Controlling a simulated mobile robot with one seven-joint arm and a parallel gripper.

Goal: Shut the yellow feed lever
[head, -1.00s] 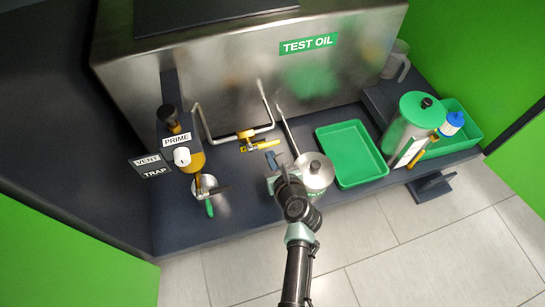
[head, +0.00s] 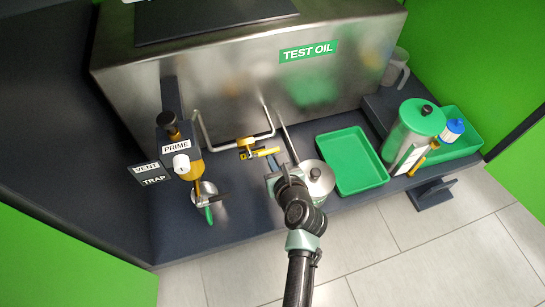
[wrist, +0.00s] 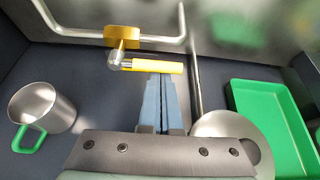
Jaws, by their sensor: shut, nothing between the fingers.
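The yellow feed lever (head: 265,152) sits on a brass-coloured valve (head: 245,144) in the pipe in front of the steel tank. In the wrist view the lever (wrist: 157,66) points right from its silver pivot, roughly along the pipe. My gripper (head: 274,163) is shut and empty, with its blue-grey fingers together. In the wrist view the fingertips (wrist: 160,78) are at the near side of the lever, just below its middle. I cannot tell whether they touch it.
A lidded steel canister (head: 318,178) stands right of my gripper, close to it. A green tray (head: 352,185) lies farther right. A steel mug with a green handle (wrist: 45,108) stands to the left. A thin pipe (wrist: 194,60) rises just right of the lever.

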